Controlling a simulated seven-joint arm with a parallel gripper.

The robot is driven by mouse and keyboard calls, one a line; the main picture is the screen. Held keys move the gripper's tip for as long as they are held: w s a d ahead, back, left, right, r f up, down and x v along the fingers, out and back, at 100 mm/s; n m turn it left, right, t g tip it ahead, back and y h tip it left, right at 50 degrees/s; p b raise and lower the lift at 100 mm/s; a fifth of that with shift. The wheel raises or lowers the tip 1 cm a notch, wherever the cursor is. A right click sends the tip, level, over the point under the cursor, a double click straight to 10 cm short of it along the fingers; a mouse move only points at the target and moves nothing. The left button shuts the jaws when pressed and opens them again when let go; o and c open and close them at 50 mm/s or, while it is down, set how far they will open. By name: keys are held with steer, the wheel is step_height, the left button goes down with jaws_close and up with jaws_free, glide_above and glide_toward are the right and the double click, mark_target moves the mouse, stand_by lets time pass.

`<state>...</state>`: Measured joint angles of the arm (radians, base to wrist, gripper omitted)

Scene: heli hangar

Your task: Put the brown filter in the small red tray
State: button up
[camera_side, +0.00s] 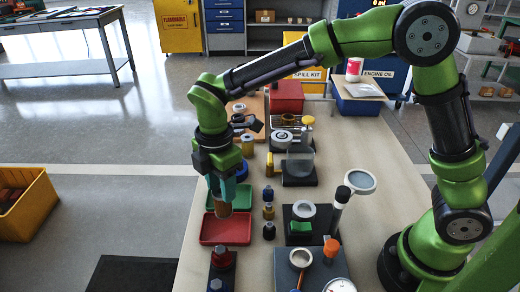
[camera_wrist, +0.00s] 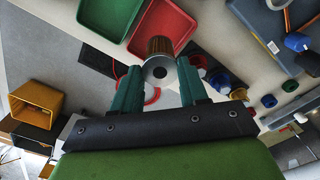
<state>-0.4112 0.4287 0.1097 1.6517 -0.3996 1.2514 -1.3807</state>
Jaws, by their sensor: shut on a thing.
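The brown filter (camera_side: 223,207) is a small brown cylinder held upright between the fingers of my gripper (camera_side: 222,190). In the wrist view the filter (camera_wrist: 160,60) shows its pale round end with a dark hole, and my gripper (camera_wrist: 158,88) has a teal finger on each side of it. The small red tray (camera_side: 226,230) lies on the table just below the filter in the side view. The tray also shows in the wrist view (camera_wrist: 172,22), behind the filter. I cannot tell whether the filter touches the tray floor. The tray looks otherwise empty.
A green tray (camera_side: 240,197) lies directly behind the red one. Red and blue knobbed parts (camera_side: 221,258) stand in front of it. Small dark and yellow fittings (camera_side: 268,212) stand to its right, before a black plate with a green block (camera_side: 300,228). Floor lies left of the table edge.

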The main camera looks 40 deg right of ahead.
mark_target(223, 205)
steer(key=shift+f, duration=3.1)
steer(key=shift+f, duration=0.1)
steer(key=o, duration=1)
